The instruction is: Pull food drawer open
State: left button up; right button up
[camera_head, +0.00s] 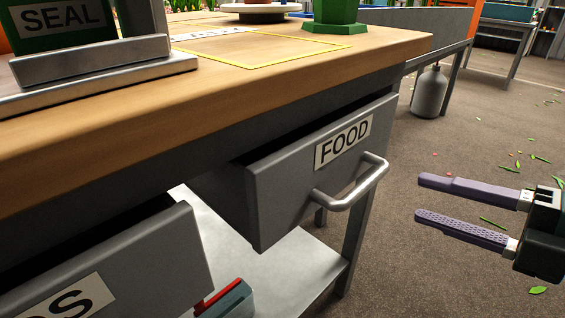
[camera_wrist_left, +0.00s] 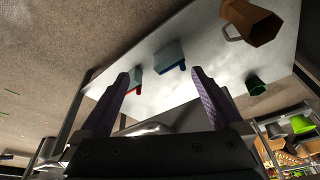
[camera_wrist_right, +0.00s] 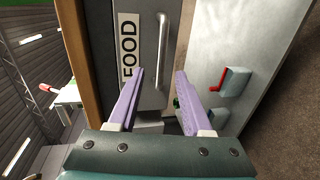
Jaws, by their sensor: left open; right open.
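The grey food drawer (camera_head: 300,185) with its white FOOD label sits under the wooden worktop in the head view. It stands partly out, with a dark gap above its front. Its bar handle (camera_head: 352,186) is on the right part of the front. My right gripper (camera_head: 435,198) is open and empty, to the right of the handle and apart from it. The right wrist view shows the handle (camera_wrist_right: 160,52) ahead of the open fingers (camera_wrist_right: 157,75). My left gripper (camera_wrist_left: 160,78) is open and empty in the left wrist view; it is outside the head view.
A second grey drawer (camera_head: 120,265) also stands out at lower left, its label cut off. A metal shelf (camera_head: 285,270) below holds a blue-grey item with red. The wooden worktop (camera_head: 240,95) edge overhangs the drawers. Open floor (camera_head: 470,140) lies to the right.

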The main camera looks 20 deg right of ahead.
aim_at(371, 185)
jog(key=b+x, duration=0.4)
jog(key=x, duration=0.5)
jog(key=shift+s+f+b, duration=0.1)
jog(key=shift+f+b, duration=0.05)
jog(key=shift+b, duration=0.15)
jog(key=shift+w+a, duration=0.2)
jog(key=shift+w, duration=0.3)
grip_shut()
dwell(0.7)
